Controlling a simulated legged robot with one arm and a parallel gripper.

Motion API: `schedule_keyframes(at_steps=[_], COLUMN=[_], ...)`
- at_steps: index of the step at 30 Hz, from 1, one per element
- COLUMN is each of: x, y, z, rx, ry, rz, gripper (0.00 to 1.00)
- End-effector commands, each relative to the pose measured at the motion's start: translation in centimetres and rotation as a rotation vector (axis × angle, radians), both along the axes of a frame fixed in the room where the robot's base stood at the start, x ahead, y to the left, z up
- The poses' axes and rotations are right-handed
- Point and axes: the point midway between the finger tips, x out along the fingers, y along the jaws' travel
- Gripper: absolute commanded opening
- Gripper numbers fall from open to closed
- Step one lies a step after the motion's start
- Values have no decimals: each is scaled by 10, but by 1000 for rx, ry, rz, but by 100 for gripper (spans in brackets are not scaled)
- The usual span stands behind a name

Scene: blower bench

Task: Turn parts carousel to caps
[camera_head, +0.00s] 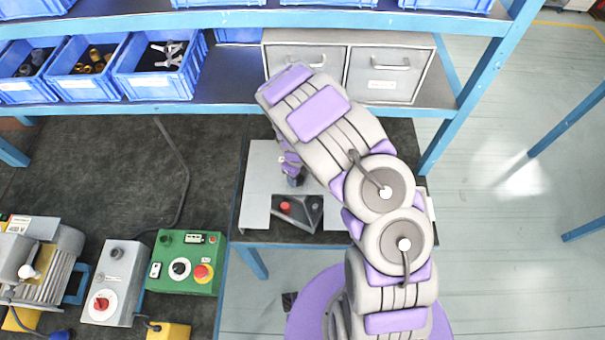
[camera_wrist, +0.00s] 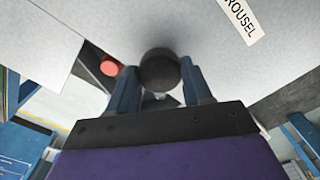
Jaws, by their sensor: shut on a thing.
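The parts carousel (camera_head: 257,185) is a light grey housing on the dark bench, with a cut-out at its front. Inside the cut-out are a red round part (camera_head: 285,206) and a dark part (camera_head: 316,206); whether either is a cap I cannot tell. In the wrist view the grey top (camera_wrist: 150,25) carries a label (camera_wrist: 243,18) ending in "ROUSEL", and the red part (camera_wrist: 110,67) shows at the left. My gripper (camera_head: 293,177) is over the carousel, shut on a round black knob (camera_wrist: 159,70) between its two blue fingers. My gripper hides much of the knob in the head view.
Blue bins (camera_head: 160,68) with small parts and grey drawers (camera_head: 390,75) stand on the shelf behind. A green control box (camera_head: 187,262), a grey switch box (camera_head: 112,282) and a motor (camera_head: 45,260) stand at the left. The dark mat between them and the shelf is mostly clear.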

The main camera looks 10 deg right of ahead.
Motion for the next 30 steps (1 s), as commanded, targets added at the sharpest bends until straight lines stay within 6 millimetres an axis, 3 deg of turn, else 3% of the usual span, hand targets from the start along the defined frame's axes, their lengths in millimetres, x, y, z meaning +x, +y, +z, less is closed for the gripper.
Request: schedule_keyframes(at_steps=[1,12,13,21,30], x=[7,8,8,4,2], y=[4,3,3,-1,-3], z=[4,4,4,3,5], rx=[4,5,5,6,6], ry=[-19,-21,-21,-12,-8], rz=[0,-2,-2,-3,-1], gripper=[0,0,52,75,75])
